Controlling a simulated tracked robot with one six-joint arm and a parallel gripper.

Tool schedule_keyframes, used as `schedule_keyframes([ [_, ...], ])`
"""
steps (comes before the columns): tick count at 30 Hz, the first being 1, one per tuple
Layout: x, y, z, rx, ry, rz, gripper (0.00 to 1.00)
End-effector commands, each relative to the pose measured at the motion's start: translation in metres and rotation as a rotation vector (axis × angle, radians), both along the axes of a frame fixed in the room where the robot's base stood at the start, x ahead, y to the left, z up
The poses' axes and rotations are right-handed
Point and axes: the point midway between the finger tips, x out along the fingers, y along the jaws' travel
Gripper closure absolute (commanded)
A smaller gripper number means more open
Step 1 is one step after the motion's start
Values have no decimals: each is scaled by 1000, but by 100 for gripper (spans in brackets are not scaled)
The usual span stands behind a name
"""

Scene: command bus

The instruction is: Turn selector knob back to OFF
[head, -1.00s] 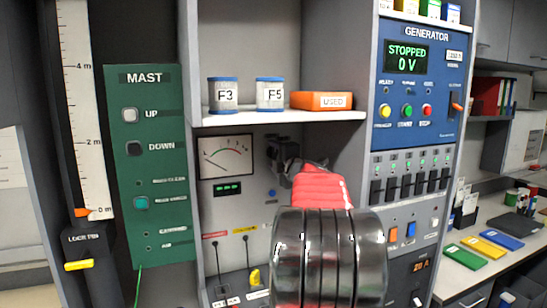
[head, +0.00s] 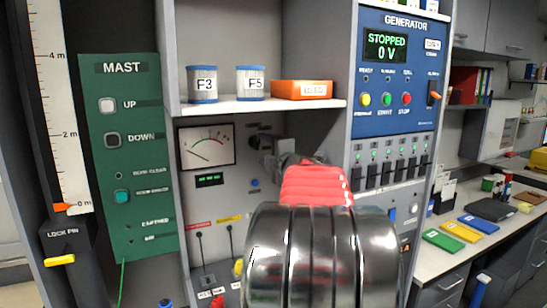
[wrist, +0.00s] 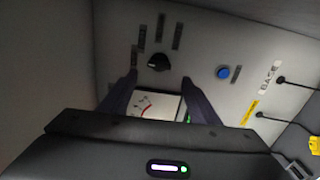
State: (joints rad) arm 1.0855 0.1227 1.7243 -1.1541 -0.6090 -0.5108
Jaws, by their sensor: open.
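A black selector knob (wrist: 158,62) sits on the grey panel in the wrist view, with several small dark label plates around it. The plates are too small to read, and I cannot tell which position the knob points to. My gripper (wrist: 159,79) is open, its two fingers spread to either side just below the knob in that view. The fingers look apart from the knob, with nothing between them. In the head view my arm's red and dark metal links cover much of the panel around the knob.
A needle gauge (head: 207,146) is left of my arm; a blue button (wrist: 223,72) is right of the knob in the wrist view. A shelf (head: 262,104) above carries two tins and an orange box (head: 302,90). The generator panel (head: 401,72) stands to the right.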

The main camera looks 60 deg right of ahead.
Motion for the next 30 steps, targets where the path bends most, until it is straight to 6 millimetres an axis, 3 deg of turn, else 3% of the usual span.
schedule_keyframes([
  [13,-49,29,0,0,0,-1,44],
  [30,-54,33,-1,1,1,1,44],
])
